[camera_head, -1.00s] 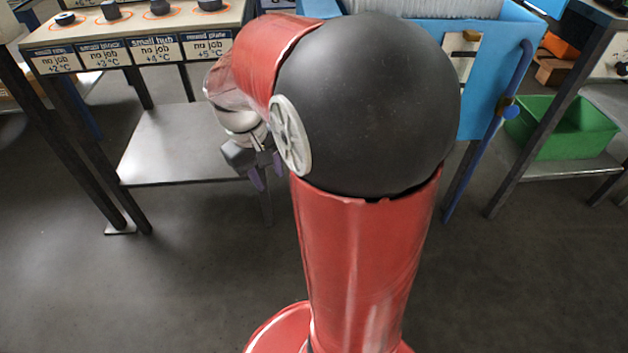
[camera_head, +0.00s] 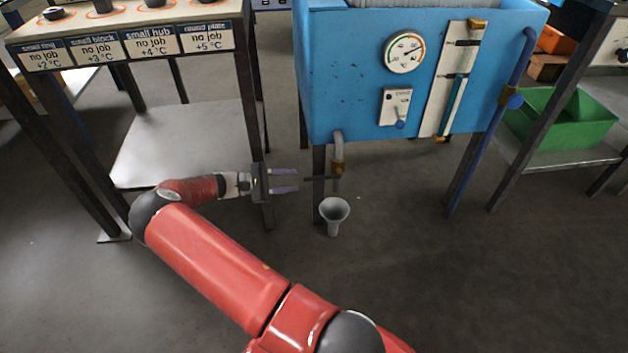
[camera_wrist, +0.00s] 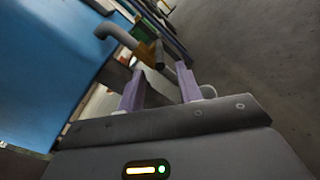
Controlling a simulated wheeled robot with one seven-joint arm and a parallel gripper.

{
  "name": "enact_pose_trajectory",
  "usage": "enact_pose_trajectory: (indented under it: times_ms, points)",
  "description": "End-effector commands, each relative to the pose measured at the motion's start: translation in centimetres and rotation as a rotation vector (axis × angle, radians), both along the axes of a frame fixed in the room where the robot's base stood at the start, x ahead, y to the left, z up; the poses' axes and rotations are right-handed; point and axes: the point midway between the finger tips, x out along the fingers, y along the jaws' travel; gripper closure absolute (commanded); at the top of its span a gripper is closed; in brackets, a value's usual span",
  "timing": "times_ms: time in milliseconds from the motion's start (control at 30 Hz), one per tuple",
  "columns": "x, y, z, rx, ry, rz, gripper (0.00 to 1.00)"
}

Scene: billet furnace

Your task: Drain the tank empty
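The blue tank (camera_head: 345,95) stands on dark legs, with its liquid surface at the top edge of the head view. A grey drain pipe (camera_head: 338,137) comes out low at its left, with a brass valve (camera_head: 337,169) and a dark handle (camera_head: 319,178) pointing left. A grey funnel (camera_head: 334,212) is below the outlet. My gripper (camera_head: 299,180) is open and empty, just left of the handle, its fingers pointing at it. In the wrist view the drain pipe (camera_wrist: 113,32) and brass valve (camera_wrist: 147,54) show ahead of my open fingers (camera_wrist: 159,70).
The tank front carries a dial thermometer (camera_head: 404,52), a small switch panel (camera_head: 395,107) and a sight gauge (camera_head: 456,85). A blue side pipe (camera_head: 513,98) runs down at right. A table with labels (camera_head: 125,45) and a lower shelf (camera_head: 185,140) stands left. A green bin (camera_head: 565,120) sits right.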

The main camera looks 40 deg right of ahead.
Motion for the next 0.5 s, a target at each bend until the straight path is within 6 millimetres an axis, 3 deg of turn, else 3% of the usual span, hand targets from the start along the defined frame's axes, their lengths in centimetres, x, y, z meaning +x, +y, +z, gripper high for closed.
enact_pose_trajectory:
  times_ms: [167, 500]
  points:
    - [-0.3, -0.9, -0.3, -0.023, 0.021, 0.01, 0.65]
    - [-3.1, -5.4, -0.3, -0.021, 0.021, 0.009, 0.65]
